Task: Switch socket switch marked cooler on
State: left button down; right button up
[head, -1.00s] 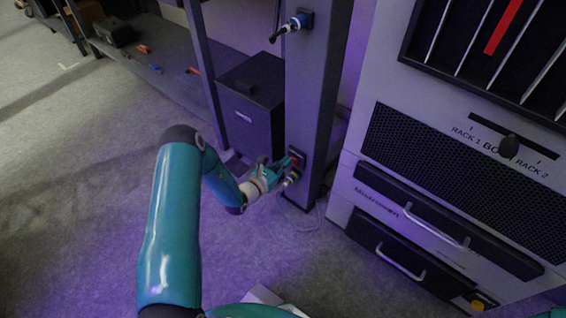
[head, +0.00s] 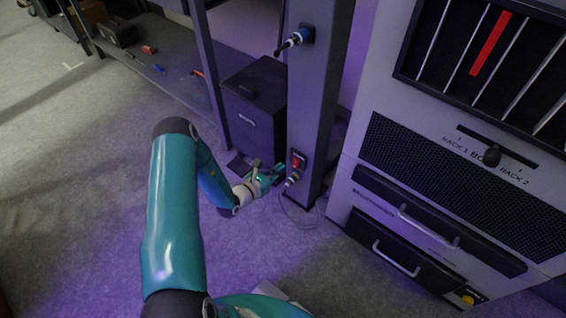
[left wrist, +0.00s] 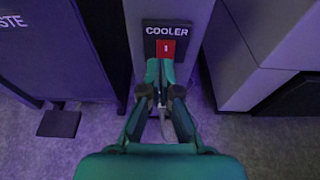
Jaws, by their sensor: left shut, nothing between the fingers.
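The socket switch marked COOLER shows in the left wrist view as a red rocker (left wrist: 166,48) on a dark plate, with the label above it. In the head view the same switch (head: 297,161) sits low on the dark post. My left gripper (left wrist: 160,64) is shut and empty, its fingertips just below the rocker in the wrist view. In the head view the left gripper (head: 277,172) is beside the switch, on its left. I cannot tell whether it touches the plate. A plug with a cable (head: 292,179) sits below the switch. My right gripper is not in view.
A dark waste bin (head: 254,110) stands left of the post (head: 318,110); its pedal (left wrist: 60,123) sticks out at floor level. A grey rack cabinet (head: 350,165) with drawers stands to the right.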

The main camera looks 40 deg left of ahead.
pick_arm(q)
jog(key=r+p+v, duration=0.1)
jog(key=v, duration=0.6)
jog(key=shift+r+p, duration=0.4)
jog(key=shift+w, duration=0.2)
